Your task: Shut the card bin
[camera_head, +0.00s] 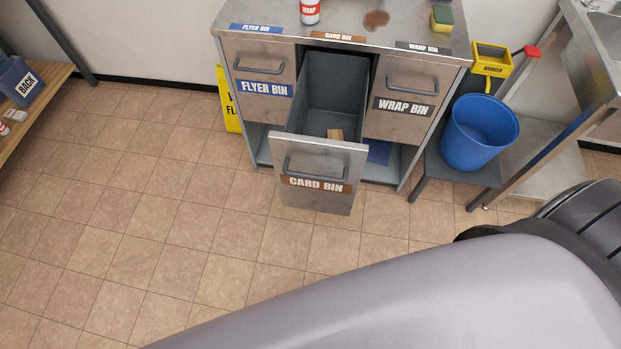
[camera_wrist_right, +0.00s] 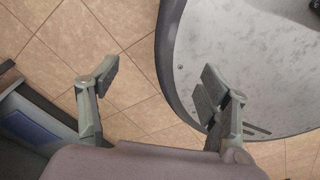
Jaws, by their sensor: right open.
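The card bin (camera_head: 318,178) is the middle drawer of a metal cabinet, pulled far out, with a grey handle and a brown CARD BIN label on its front. A small tan piece (camera_head: 335,134) lies inside it. In the right wrist view my right gripper (camera_wrist_right: 158,84) is open and empty, its fingers wide apart above the tiled floor and a grey rounded surface. My right gripper does not show in the head view, where a large grey arm part of mine fills the lower right. My left gripper is in neither view.
The flyer bin (camera_head: 258,75) and wrap bin (camera_head: 402,92) on either side are closed. A blue bucket (camera_head: 478,132) stands on a low grey stand at right. A yellow sign (camera_head: 228,100) leans at the cabinet's left. The tiled floor (camera_head: 150,200) in front and left is clear.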

